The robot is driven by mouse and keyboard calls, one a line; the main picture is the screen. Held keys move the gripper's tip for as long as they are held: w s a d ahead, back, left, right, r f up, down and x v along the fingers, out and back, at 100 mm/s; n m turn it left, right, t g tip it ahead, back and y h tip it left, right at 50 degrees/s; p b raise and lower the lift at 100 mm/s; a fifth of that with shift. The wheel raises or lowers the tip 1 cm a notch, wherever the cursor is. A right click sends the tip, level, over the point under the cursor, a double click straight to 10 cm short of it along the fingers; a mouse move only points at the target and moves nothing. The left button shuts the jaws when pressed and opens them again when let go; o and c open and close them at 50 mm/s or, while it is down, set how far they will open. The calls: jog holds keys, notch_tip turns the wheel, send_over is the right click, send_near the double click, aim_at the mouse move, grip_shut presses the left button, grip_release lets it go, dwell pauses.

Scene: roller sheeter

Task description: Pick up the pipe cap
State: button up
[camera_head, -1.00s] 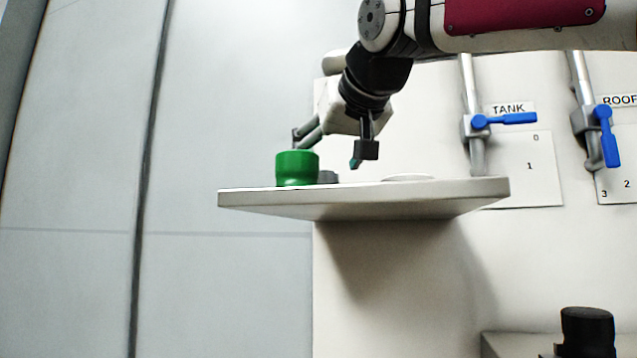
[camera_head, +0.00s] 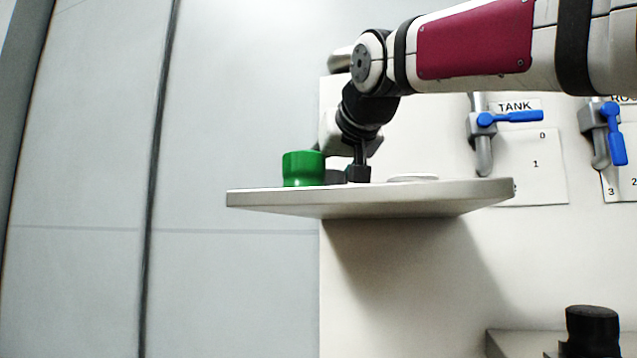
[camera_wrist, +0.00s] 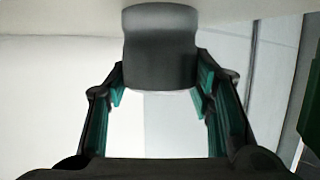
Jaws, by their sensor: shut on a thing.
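The pipe cap looks like the small dark grey round piece (camera_head: 335,177) on the white shelf (camera_head: 370,202), just right of and partly behind a green cup-shaped piece (camera_head: 303,168). In the wrist view the grey cap (camera_wrist: 160,50) is between my finger pads. My gripper (camera_head: 350,174) is down at shelf level, and one dark fingertip shows right of the cap; the other is hidden behind the green piece. My gripper (camera_wrist: 160,82) is shut on the cap, which appears still at the shelf surface.
The green piece stands close by at the shelf's left end and shows at the right edge of the wrist view (camera_wrist: 310,115). A flat white disc (camera_head: 413,178) lies to the right. Blue-handled valves (camera_head: 510,117) are on the wall behind.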

jog(key=shift+r, duration=0.15)
jog(key=shift+w+r, duration=0.1)
jog(key=shift+r, duration=0.45)
notch_tip(320, 180, up, 7)
jog(key=shift+d+r+b, duration=0.1)
jog(key=shift+r+b, duration=0.1)
jog(key=shift+b, duration=0.25)
jog(key=shift+r, duration=0.6)
